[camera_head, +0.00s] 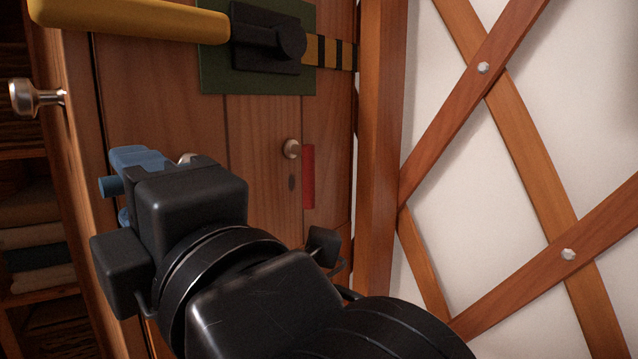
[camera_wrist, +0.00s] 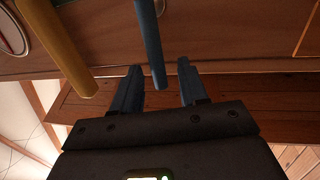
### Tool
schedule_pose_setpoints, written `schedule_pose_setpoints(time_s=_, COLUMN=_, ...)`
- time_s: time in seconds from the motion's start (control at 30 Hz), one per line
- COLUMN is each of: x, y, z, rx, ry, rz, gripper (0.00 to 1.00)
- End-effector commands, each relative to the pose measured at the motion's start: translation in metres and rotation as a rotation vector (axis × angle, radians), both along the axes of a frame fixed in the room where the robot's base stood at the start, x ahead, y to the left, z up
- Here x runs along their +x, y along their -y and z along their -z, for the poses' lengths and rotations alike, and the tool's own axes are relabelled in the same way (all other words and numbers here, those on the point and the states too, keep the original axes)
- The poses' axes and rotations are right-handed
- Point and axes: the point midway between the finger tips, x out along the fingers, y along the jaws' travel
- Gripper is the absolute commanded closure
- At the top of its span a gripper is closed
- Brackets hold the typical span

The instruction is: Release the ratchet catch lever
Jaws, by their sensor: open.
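My gripper (camera_wrist: 158,88) is open in the wrist view, its two dark fingers apart. A blue rod (camera_wrist: 149,40) comes down from the top and its tip lies between the fingers in the picture. I cannot tell whether it touches them. In the head view the black gripper body hides most of this place; small blue parts (camera_head: 110,187) show at its far left side. A thick yellow handle (camera_head: 130,18) runs to a black mechanism (camera_head: 268,40) on a green plate; it also shows left of the fingers in the wrist view (camera_wrist: 55,40). No part is labelled as the catch lever.
A metal knob (camera_head: 38,97) sticks out at left. Shelves with folded cloths (camera_head: 35,232) are far left; the lattice wall (camera_head: 525,130) is right.

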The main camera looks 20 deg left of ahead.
Motion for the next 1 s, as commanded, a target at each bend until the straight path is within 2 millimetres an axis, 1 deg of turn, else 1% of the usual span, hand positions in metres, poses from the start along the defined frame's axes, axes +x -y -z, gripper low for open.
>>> schedule_pose_setpoints(time_s=0.17, x=-0.002, y=0.008, z=0.001, rx=0.001, ry=-0.001, rz=0.002, gripper=0.57)
schedule_pose_setpoints(time_s=0.4, x=-0.015, y=0.043, z=0.009, rx=0.001, ry=-0.003, rz=0.002, gripper=0.57)
schedule_pose_setpoints(time_s=0.6, x=-0.024, y=0.066, z=0.014, rx=0.0, ry=-0.002, rz=0.001, gripper=0.57)
schedule_pose_setpoints(time_s=0.73, x=-0.026, y=0.071, z=0.015, rx=0.0, ry=0.0, rz=0.001, gripper=0.57)
schedule_pose_setpoints(time_s=1.0, x=-0.027, y=0.072, z=0.015, rx=0.0, ry=0.0, rz=0.0, gripper=0.57)
